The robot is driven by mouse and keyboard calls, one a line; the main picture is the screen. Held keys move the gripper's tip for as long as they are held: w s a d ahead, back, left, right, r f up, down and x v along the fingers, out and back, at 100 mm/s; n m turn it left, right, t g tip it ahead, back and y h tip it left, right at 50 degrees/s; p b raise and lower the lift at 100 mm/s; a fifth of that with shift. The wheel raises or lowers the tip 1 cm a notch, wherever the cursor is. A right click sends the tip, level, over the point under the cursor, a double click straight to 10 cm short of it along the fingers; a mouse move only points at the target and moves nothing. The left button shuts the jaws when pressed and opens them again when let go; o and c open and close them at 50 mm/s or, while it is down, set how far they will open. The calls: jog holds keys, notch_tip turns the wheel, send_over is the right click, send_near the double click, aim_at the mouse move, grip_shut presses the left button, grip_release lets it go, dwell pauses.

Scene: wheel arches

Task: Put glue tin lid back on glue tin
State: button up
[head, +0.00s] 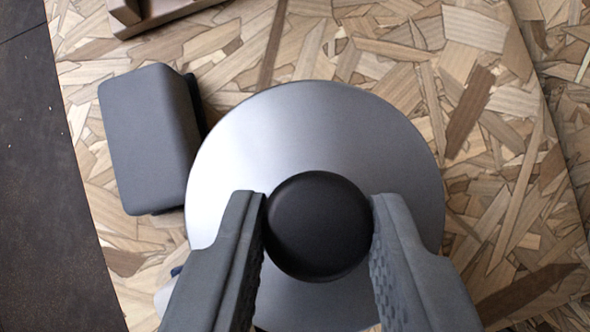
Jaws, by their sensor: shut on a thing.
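The glue tin lid (320,125) is a wide, round, silvery disc with a black round knob (319,226) on top. My gripper (319,228) is shut on the knob, one finger on its left side and one on its right. The lid fills the middle of the head view and hides what is under it. I cannot tell whether the lid rests on something or is held up. A small pale and blue bit shows past the lid's lower left edge; I cannot tell if it is the glue tin.
A dark grey rounded block (150,140) lies close by the lid's left side. A brown wooden piece (160,14) is at the top left. The chipboard surface (500,200) is clear to the right. A dark floor (45,190) lies beyond its left edge.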

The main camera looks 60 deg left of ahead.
aim_at(312, 224)
jog(key=shift+f, duration=3.9)
jog(key=o, duration=1)
jog(key=shift+f, duration=0.1)
jog(key=shift+c, duration=0.2)
jog(key=v, duration=1.2)
